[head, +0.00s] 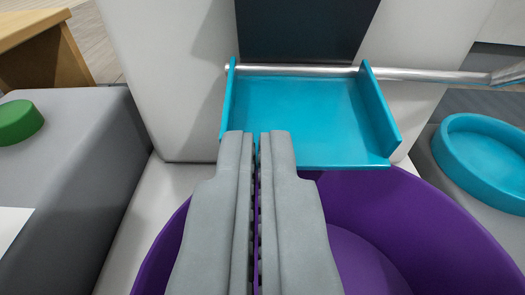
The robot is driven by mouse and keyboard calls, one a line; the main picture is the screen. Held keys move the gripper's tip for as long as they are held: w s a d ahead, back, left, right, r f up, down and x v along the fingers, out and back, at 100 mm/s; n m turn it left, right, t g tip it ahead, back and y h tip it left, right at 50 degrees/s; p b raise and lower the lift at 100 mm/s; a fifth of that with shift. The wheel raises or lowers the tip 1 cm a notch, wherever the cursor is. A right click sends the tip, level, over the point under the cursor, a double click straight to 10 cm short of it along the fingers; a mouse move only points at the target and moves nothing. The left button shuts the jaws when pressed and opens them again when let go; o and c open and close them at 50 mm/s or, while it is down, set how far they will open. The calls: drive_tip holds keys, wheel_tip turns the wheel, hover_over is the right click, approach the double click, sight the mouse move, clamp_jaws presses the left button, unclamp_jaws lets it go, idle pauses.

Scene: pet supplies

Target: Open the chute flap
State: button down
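The chute flap (305,115) is a teal panel with raised side lips. It hangs out tray-like below a dark opening (305,30) in a white housing (165,70). A metal rod (420,74) runs along its back edge and extends to the right. My gripper (258,135) is grey, with its two fingers nearly together and only a thin slit between them. Nothing is visibly held. The fingertips overlap the flap's near left part in the picture; I cannot tell whether they touch it. The fingers hide part of the flap's near edge.
A large purple bowl (430,240) lies below the flap and my fingers. A teal dish (485,155) is at the right. On the left are a grey block (75,140), a green round piece (18,122) and wooden furniture (40,45).

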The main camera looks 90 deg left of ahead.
drive_tip(key=d+r, duration=0.2)
drive_tip(key=d, duration=1.4)
drive_tip(key=shift+s+d+r, duration=0.15)
drive_tip(key=shift+d+r, duration=0.05)
drive_tip(key=shift+d, duration=0.05)
drive_tip(key=shift+r, duration=0.1)
